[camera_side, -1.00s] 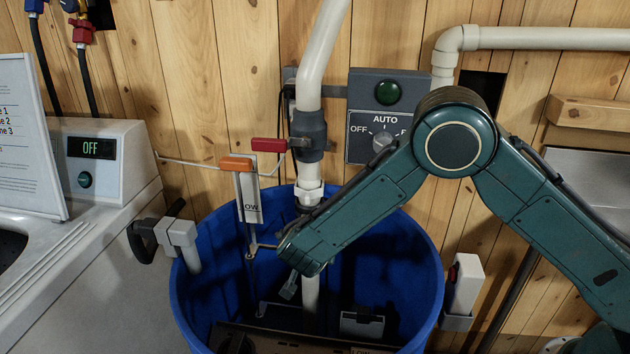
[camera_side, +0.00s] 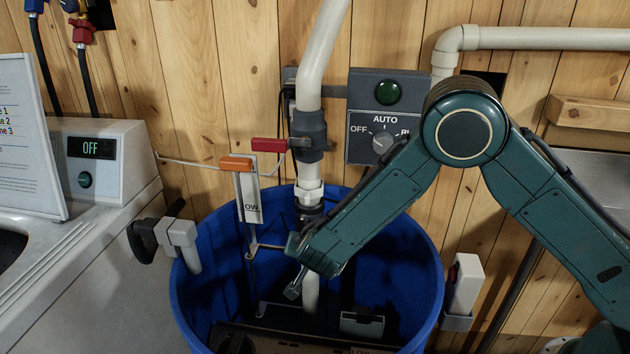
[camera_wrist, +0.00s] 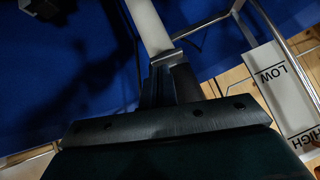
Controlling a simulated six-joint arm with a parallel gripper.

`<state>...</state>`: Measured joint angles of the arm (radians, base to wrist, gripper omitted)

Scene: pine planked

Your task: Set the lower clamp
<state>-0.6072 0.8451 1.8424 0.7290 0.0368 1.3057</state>
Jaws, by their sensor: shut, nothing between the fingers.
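A pale vertical pipe (camera_side: 310,293) runs down into the blue barrel (camera_side: 430,262). A white fitting (camera_side: 309,190) with a dark band (camera_side: 311,209) below it sits on the pipe near the barrel's rim; I cannot tell for sure which part is the lower clamp. My gripper (camera_side: 293,289) points down inside the barrel, just beside the pipe in the picture, largely hidden by my wrist. In the wrist view, my gripper (camera_wrist: 166,72) has its dark fingers together and empty. The pipe (camera_wrist: 148,22) runs up from the fingertips there; touching or apart is unclear.
A red-handled valve (camera_side: 268,145) is above. A dark box (camera_side: 362,324) lies low inside.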

